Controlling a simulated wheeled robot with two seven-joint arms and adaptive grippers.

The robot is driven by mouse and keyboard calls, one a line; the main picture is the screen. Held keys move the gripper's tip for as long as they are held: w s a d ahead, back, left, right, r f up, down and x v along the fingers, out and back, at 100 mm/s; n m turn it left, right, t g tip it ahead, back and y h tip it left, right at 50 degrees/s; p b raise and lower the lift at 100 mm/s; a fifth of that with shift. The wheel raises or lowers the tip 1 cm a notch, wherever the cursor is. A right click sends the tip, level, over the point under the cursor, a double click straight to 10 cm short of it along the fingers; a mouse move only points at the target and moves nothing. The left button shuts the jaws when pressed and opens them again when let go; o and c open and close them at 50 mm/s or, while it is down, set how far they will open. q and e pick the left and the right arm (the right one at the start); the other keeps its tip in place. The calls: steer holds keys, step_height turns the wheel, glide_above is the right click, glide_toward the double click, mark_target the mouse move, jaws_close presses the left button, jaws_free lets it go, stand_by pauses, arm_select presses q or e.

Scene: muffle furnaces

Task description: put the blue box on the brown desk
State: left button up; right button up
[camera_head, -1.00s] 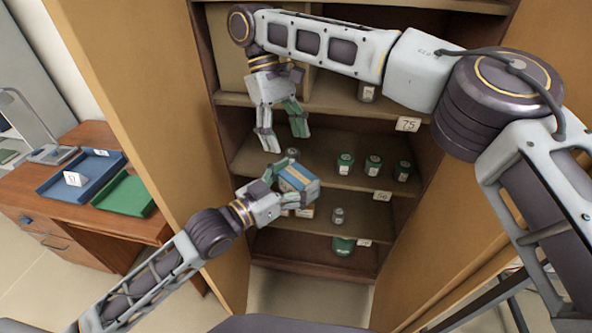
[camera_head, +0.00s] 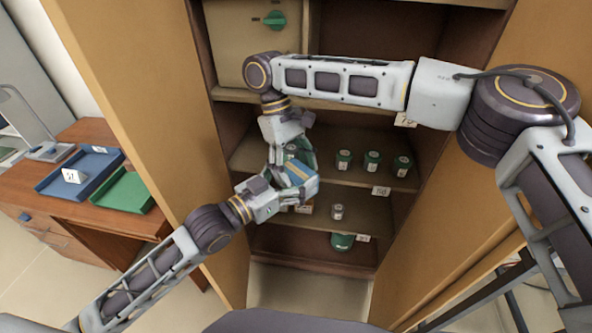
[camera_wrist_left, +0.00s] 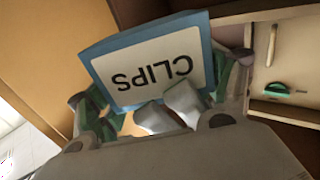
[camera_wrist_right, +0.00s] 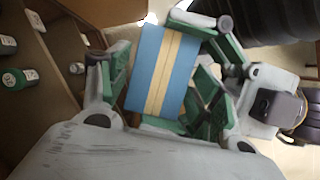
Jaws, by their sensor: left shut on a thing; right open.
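The blue box (camera_head: 304,170) has a tan stripe and a white label reading CLIPS, which shows in the left wrist view (camera_wrist_left: 158,68). My left gripper (camera_head: 282,190) is shut on it and holds it in front of the cabinet shelves. My right gripper (camera_head: 292,152) is open just above the box. In the right wrist view the box (camera_wrist_right: 163,70) lies between the right gripper's green fingers (camera_wrist_right: 165,85); whether they touch it I cannot tell. The brown desk (camera_head: 110,215) stands at the far left.
A blue tray (camera_head: 78,176) and a green tray (camera_head: 124,192) lie on the desk, with a lamp (camera_head: 50,151) behind. The cabinet's left door panel (camera_head: 150,110) stands between desk and shelves. Several green-lidded jars (camera_head: 372,160) stand on a shelf.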

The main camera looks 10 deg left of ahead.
steer(key=shift+s+d+f, duration=0.1)
steer(key=shift+d+f, duration=0.05)
steer(key=shift+f, duration=0.3)
steer(key=shift+c, duration=0.3)
steer(key=c, duration=0.7)
arm_select(q)
steer(key=o, duration=1.1)
steer(key=shift+c, duration=0.2)
arm_select(e)
steer(key=shift+c, duration=0.5)
